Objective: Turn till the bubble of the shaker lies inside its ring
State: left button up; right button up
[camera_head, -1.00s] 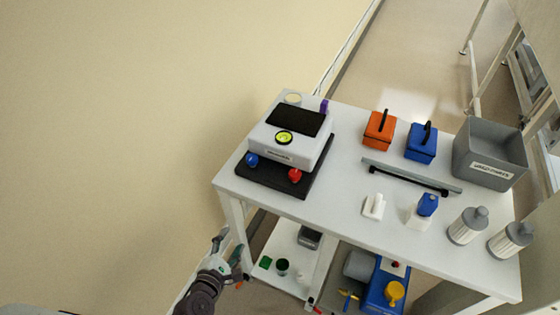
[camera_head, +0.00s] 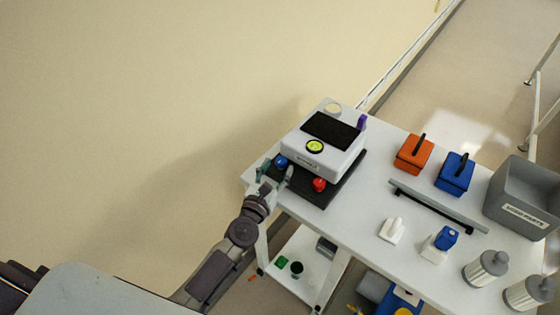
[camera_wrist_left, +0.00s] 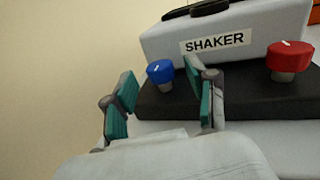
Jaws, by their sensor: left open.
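The white shaker (camera_head: 325,145) stands on a black base (camera_head: 342,192) at the left end of the table. Its round yellow-green level (camera_head: 314,147) is on top; the bubble is too small to place against its ring. A blue knob (camera_head: 281,161) and a red knob (camera_head: 319,185) are at its front. My left gripper (camera_head: 273,174) is open in front of the blue knob. In the left wrist view the blue knob (camera_wrist_left: 160,72) shows beyond and between the open fingers (camera_wrist_left: 160,100), apart from them. The red knob (camera_wrist_left: 289,58) is to the right. My right gripper is not in view.
Right of the shaker on the white table (camera_head: 375,210) are an orange box (camera_head: 413,155), a blue box (camera_head: 454,176), a grey bar (camera_head: 437,205), a grey bin (camera_head: 522,205), bottles and filter canisters (camera_head: 485,268). A lower shelf (camera_head: 310,262) holds small items.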

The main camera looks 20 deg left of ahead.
aim_at(277, 161)
pick_arm(q)
jog(key=shift+w+d, duration=0.1)
jog(key=shift+w, duration=1.1)
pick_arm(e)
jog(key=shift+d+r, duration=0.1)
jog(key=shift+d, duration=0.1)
